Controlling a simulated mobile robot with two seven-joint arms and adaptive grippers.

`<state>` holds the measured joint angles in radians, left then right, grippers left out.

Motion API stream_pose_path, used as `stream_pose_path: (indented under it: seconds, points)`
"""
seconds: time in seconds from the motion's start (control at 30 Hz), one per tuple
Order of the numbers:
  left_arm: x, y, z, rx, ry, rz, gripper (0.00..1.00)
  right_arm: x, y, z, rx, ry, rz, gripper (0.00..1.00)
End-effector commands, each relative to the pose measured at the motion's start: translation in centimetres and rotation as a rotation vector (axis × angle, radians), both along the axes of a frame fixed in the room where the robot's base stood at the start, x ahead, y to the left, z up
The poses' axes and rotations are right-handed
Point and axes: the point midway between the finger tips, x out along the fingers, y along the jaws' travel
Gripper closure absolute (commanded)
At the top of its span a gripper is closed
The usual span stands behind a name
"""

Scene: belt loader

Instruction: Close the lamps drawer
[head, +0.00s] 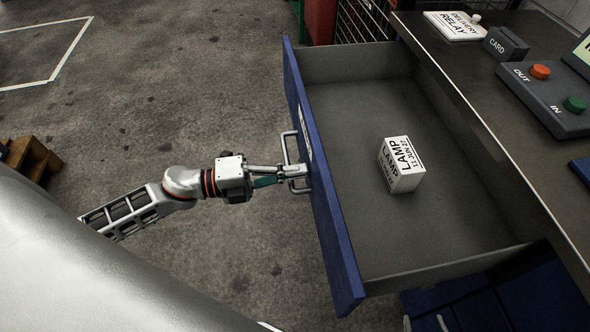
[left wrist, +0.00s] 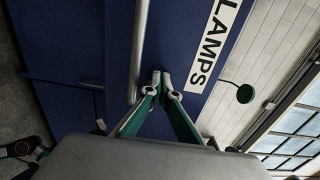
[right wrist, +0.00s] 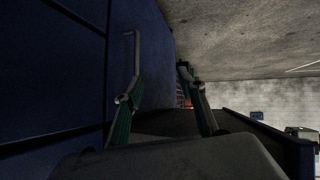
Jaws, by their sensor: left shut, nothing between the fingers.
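The lamps drawer (head: 345,130) stands pulled far out from the bench, with a blue front and a grey inside. One white LAMP box (head: 402,165) lies in it. My left gripper (head: 303,176) is at the drawer's metal handle (head: 287,147), on the outer side of the front. In the left wrist view its fingertips (left wrist: 161,80) are together and empty, beside the handle bar (left wrist: 139,45) and the LAMPS label (left wrist: 213,42), close to the blue front. My right gripper (right wrist: 162,92) shows only in its wrist view, with its fingers apart and nothing seen between them.
The bench top (head: 470,75) on the right carries a DELIVERY RELAY box (head: 458,24), a CARD holder (head: 506,43) and a panel with OUT and IN buttons (head: 556,100). Blue fronts (right wrist: 50,70) fill the left of the right wrist view. The floor left of the drawer is largely clear.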

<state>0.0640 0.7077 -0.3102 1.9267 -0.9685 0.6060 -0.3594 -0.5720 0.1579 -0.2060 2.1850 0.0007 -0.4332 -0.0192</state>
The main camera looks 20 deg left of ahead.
Motion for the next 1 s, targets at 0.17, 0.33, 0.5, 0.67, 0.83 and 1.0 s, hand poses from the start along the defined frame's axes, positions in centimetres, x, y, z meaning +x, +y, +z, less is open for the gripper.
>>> stream_pose_path:
  seconds: [0.17,0.33,0.5,0.67,0.83,1.0]
  points:
    - [1.0,-1.4,0.4,-0.001,-0.007,-0.001,1.0,0.3,-0.1,0.5,-0.001,-0.008,-0.001,0.6]
    - [3.0,-4.2,0.7,-0.003,-0.01,-0.001,1.0,0.2,-0.4,0.7,-0.007,-0.008,-0.004,0.6]
    - [5.5,-8.1,0.8,-0.003,-0.009,-0.002,1.0,0.0,-0.8,0.7,-0.013,-0.001,-0.011,0.6]
    - [8.0,-11.8,0.6,-0.002,-0.008,-0.001,1.0,-0.2,-0.9,0.5,-0.013,0.007,-0.019,0.6]
    - [10.6,-15.8,0.3,-0.002,-0.004,-0.002,1.0,-0.9,-0.8,-0.1,-0.011,0.024,-0.024,0.6]
    - [13.2,-19.7,0.1,-0.002,-0.001,-0.002,1.0,-1.4,-0.8,-0.7,-0.01,0.036,-0.023,0.6]
